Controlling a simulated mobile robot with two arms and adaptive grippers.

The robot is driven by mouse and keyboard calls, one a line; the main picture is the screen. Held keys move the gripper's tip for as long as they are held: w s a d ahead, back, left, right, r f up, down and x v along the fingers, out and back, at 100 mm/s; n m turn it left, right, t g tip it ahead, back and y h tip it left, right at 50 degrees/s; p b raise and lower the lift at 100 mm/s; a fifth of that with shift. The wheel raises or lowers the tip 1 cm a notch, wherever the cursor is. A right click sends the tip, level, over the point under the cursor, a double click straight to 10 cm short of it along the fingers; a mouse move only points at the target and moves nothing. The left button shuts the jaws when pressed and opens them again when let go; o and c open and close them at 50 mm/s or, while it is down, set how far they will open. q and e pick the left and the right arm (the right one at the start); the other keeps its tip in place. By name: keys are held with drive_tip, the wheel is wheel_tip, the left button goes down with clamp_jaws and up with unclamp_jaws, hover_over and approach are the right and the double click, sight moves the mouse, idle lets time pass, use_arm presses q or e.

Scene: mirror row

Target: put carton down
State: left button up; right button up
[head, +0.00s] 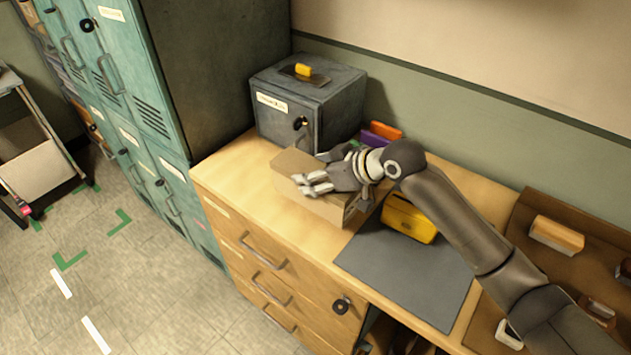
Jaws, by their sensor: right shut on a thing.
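A tan cardboard carton (292,164) is at the left part of the wooden desk top, in front of a grey metal box. My right gripper (318,182) reaches over it from the right and is shut on it, with pale fingers across its top. The hand hides part of the carton's top and right side. I cannot tell whether the carton's underside touches the desk. My left gripper is not in view.
The grey metal box (336,100) carries a small yellow block (303,70). Orange and purple items stand beside it. Teal lockers (150,90) stand left. Bare desk (232,172) shows left of the carton.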

drive_tip(key=shift+w+a+f, duration=0.1)
drive_tip(key=shift+w+f, duration=0.05)
drive_tip(key=shift+f, duration=0.05)
wheel_tip(320, 180, down, 2)
drive_tip(key=shift+f+p, duration=0.15)
drive_tip(key=shift+p, duration=0.45)
drive_tip(key=shift+w+f, duration=0.1)
drive_tip(key=shift+f, duration=0.4)
drive_tip(key=o, duration=1.2)
drive_tip(key=shift+f, duration=0.2)
